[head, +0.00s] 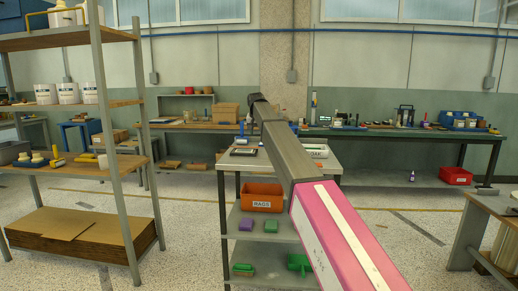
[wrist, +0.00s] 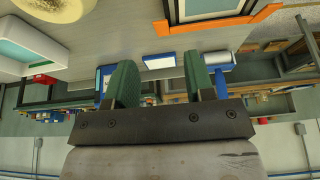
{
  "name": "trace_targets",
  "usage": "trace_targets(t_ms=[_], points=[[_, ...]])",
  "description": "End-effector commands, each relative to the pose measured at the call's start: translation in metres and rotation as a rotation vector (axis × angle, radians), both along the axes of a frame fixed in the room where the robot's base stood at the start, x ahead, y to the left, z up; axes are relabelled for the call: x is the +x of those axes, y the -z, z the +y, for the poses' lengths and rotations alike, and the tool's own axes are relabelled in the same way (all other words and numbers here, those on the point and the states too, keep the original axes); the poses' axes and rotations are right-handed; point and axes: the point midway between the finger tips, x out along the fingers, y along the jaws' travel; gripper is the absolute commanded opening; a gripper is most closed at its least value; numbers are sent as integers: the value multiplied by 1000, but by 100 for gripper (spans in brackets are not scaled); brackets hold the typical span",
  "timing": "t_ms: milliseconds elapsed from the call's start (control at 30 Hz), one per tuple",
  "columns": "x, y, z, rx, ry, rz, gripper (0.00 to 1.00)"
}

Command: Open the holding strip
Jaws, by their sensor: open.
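My gripper (wrist: 160,74) shows in the wrist view with its two green fingers spread apart, and nothing is held between them. A small blue-and-white block (wrist: 158,59) shows between the fingertips, apart from them, on or near a grey surface. No holding strip can be made out for certain in either view. In the head view my arm reaches up and away over a cart (head: 278,159); the gripper itself cannot be made out there.
The cart carries an orange RAGS bin (head: 262,197), with purple and green items on lower shelves. A tall shelf rack (head: 118,130) stands left. Workbenches (head: 420,135) line the back wall. A wooden-topped table (head: 497,204) stands at right. Open floor lies between.

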Motion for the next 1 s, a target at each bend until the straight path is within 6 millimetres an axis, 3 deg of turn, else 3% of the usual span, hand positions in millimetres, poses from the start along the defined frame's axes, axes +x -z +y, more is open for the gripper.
trace_targets(t_ms=[500,700,1000], points=[[31,77,-1,0,0,2,49],[36,88,-1,0,0,2,49],[36,89,-1,0,0,2,46]])
